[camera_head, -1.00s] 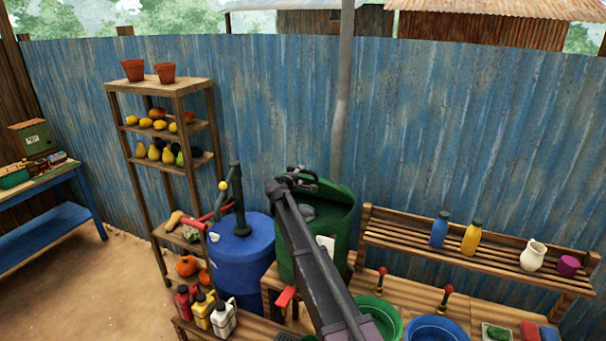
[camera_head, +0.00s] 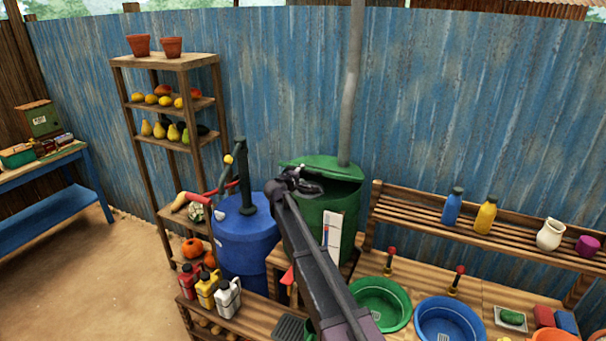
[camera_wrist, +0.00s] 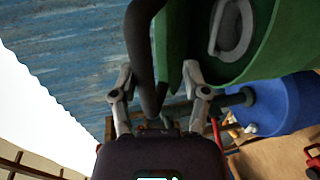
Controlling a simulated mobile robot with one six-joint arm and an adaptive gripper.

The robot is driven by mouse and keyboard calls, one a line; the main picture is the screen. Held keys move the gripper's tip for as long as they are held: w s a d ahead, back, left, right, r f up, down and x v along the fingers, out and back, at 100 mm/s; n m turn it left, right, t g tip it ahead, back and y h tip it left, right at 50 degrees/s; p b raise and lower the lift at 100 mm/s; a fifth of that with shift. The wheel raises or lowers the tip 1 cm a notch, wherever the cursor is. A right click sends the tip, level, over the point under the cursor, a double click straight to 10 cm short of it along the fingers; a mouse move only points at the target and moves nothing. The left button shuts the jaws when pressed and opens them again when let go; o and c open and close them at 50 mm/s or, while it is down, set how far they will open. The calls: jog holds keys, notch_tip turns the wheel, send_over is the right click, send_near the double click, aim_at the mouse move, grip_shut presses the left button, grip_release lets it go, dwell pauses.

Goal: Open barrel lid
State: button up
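The green barrel (camera_head: 312,222) stands in the middle of the head view, left of the wooden bench. Its green lid (camera_head: 322,167) is tilted on top, with a dark gap under its right side. My gripper (camera_head: 297,182) is in front of the lid and overlaps it. In the wrist view my gripper's fingers (camera_wrist: 162,94) are spread apart. A dark curved bar (camera_wrist: 143,55) passes between or just behind them; I cannot tell what it is. A green surface with a grey loop (camera_wrist: 232,28) is at the upper right there. Contact cannot be told.
A blue barrel (camera_head: 243,245) with a hand pump stands left of the green barrel. A grey pipe (camera_head: 348,100) comes down behind the lid. The bench carries a green basin (camera_head: 380,303) and a blue basin (camera_head: 450,322). A produce shelf (camera_head: 164,60) stands at left.

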notch_tip(320, 180, down, 12)
jog(key=s+b, duration=0.2)
jog(key=b, duration=0.9)
jog(key=p+v, duration=0.1)
jog(key=v, duration=0.6)
jog(key=shift+a, duration=0.3)
